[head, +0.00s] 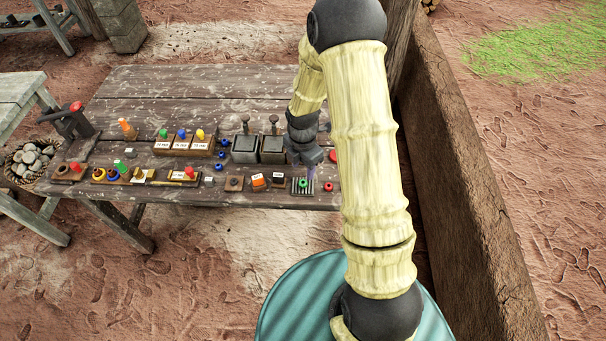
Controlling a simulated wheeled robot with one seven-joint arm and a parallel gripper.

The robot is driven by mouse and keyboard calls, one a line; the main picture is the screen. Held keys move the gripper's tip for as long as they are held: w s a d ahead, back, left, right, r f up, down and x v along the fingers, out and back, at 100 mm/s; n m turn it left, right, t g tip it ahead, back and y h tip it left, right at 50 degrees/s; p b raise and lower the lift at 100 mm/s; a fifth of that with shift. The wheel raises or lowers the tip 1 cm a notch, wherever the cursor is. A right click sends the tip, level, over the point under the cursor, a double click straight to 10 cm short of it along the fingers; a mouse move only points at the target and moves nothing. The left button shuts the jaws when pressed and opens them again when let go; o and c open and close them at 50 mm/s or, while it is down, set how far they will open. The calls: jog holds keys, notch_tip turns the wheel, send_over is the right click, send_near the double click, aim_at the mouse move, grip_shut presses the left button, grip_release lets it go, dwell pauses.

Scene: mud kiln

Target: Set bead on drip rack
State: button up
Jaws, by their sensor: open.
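A small dark-and-light striped rack (303,190), which looks like the drip rack, lies near the table's front edge. A green ring-shaped bead (303,183) appears to rest on it. A red bead (329,187) lies on the table just to its right, and blue beads (221,154) lie further left and back. My gripper (309,170) is open, pointing down just above and behind the striped rack. Its fingertips are small and partly dark, so the exact gap to the green bead cannot be told.
The wooden table (180,88) is clear at the back. Two dark metal boxes (259,150) stand left of my gripper. Labelled blocks with coloured knobs (183,144) and several small items fill the front left. A mud wall (465,210) runs along the right.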

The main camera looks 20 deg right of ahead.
jog(key=shift+r, duration=2.8)
jog(key=s+r+m+t, duration=0.1)
jog(key=s+r+m, duration=0.4)
jog(key=m, duration=0.6)
jog(key=s+r+m+t, duration=0.1)
jog(key=s+r+m, duration=0.5)
jog(key=s+m, duration=0.3)
jog(key=shift+s+r+m+t, duration=0.2)
jog(key=shift+m+t, duration=0.1)
jog(key=shift+m, duration=1.4)
jog(key=shift+c, duration=0.5)
